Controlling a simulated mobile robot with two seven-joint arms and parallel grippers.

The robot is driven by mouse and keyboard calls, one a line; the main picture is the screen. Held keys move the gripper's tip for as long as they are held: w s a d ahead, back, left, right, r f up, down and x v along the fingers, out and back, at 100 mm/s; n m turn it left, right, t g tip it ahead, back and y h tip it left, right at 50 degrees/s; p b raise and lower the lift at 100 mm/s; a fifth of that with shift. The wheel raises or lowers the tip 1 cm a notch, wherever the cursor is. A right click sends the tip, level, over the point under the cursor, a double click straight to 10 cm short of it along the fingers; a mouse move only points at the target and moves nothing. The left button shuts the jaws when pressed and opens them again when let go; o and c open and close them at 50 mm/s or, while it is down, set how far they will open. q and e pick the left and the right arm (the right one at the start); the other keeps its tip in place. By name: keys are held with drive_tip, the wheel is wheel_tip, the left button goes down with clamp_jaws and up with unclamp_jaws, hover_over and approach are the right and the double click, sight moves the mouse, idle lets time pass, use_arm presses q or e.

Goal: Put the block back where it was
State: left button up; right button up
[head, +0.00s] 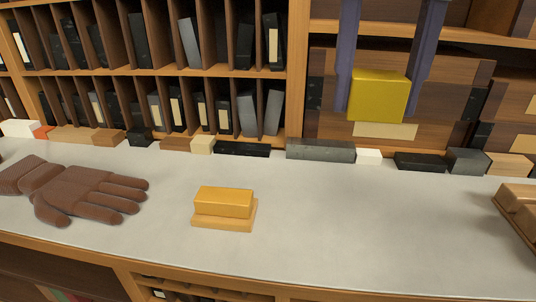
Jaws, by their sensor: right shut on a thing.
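My right gripper (384,90) reaches in from the top right with two long purple-blue fingers. It is shut on a yellow block (378,95), one finger at each side. The block is held up in front of the shelves at the back, above the counter's rear edge. On the counter, an orange-yellow bar (222,202) lies on a slightly wider flat base (223,221) of similar colour. My left gripper is not in view.
A brown glove (85,195) lies on the left of the pale counter (330,230). Several small blocks, including a long dark grey one (320,150), line the rear edge. A brown tray-like object (518,208) is at the right edge. The middle right is clear.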

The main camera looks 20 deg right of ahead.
sight(370, 116)
wheel_tip(370, 116, down, 10)
drive_tip(key=shift+f+p, duration=0.2)
drive_tip(key=shift+p, duration=0.6)
wheel_tip(370, 116, down, 4)
drive_tip(key=shift+f, duration=0.5)
drive_tip(key=shift+f, duration=0.1)
drive_tip(key=o, duration=1.4)
drive_tip(key=shift+c, duration=0.2)
wheel_tip(370, 116, up, 12)
drive_tip(key=shift+f+b, duration=0.25)
drive_tip(key=shift+b, duration=0.7)
drive_tip(key=shift+r, duration=0.4)
